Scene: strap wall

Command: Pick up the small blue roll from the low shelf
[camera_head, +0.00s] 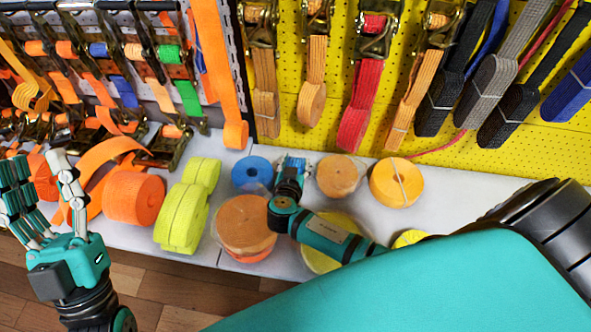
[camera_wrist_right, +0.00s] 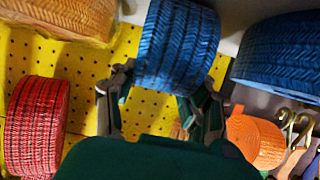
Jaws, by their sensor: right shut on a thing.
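The small blue roll (camera_wrist_right: 178,45) sits between the fingers of my right gripper (camera_wrist_right: 160,92) in the right wrist view, and the fingers are shut on it. In the head view my right gripper (camera_head: 291,170) is over the low shelf (camera_head: 215,228), between another blue roll on its left and a tan roll on its right. A bit of blue shows at its fingers there; the rest of the held roll is hidden. Whether it touches the shelf cannot be told. My left gripper (camera_head: 45,195) is open and empty at the left, in front of the shelf.
Close by on the shelf are the other blue roll (camera_head: 250,172), a tan roll (camera_head: 340,176), a yellow-orange roll (camera_head: 397,182) and a big orange-tan roll (camera_head: 245,224). Lime rolls (camera_head: 183,215) stand further left. Straps hang on the yellow pegboard (camera_head: 335,125) behind.

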